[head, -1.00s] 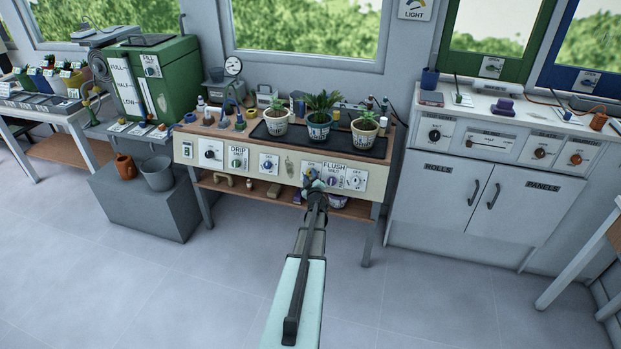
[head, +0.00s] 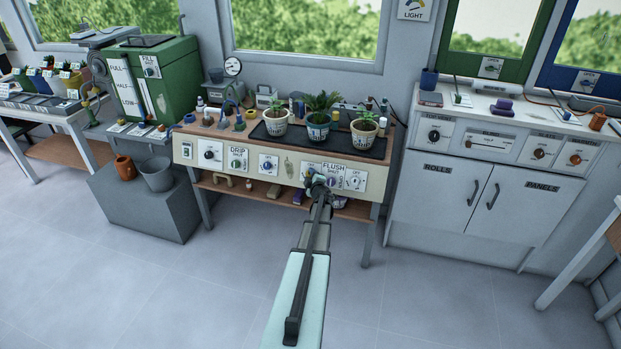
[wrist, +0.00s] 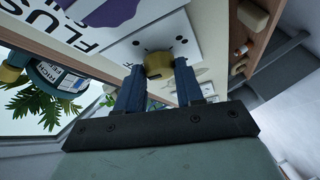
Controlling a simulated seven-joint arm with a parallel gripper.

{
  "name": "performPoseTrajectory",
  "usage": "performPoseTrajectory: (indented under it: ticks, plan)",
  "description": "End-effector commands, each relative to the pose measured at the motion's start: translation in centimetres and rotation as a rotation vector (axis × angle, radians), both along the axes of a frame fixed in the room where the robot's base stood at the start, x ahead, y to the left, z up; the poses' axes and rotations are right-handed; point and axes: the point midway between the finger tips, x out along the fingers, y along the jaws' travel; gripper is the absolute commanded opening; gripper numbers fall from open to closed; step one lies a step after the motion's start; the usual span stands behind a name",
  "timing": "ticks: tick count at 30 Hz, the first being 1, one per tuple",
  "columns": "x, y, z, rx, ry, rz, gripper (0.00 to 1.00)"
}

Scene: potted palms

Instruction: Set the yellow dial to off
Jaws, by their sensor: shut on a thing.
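The yellow dial (wrist: 158,66) sits on a white plate (wrist: 178,42) with small dark marks, on the front panel of the bench. In the wrist view my gripper (wrist: 158,76) has one blue finger on each side of the dial and is shut on it. In the head view my gripper (head: 314,180) is at the bench's front panel (head: 380,183), just left of the FLUSH plate, and it largely hides the dial. I cannot read the dial's setting or the wording on its plate.
The FLUSH plate with a purple dial (head: 332,181) is close on the right. A DRIP plate with a green dial (head: 237,165) is further left. The floor in front is clear.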

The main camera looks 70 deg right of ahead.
Motion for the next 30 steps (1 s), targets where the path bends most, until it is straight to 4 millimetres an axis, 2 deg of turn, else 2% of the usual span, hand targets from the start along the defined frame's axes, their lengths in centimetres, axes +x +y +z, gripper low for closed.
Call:
performPoseTrajectory:
  ticks: [10, 26, 27, 30]
  plan:
    - [0.06, -0.02, 0.14, 0.000, 0.103, 0.040, 0.06]
    - [0.10, -0.01, 0.14, 0.000, 0.120, 0.047, 0.06]
    - [0.10, -0.01, 0.14, 0.000, 0.120, 0.047, 0.40]
    - [0.07, -0.01, 0.15, -0.001, 0.120, 0.046, 0.49]
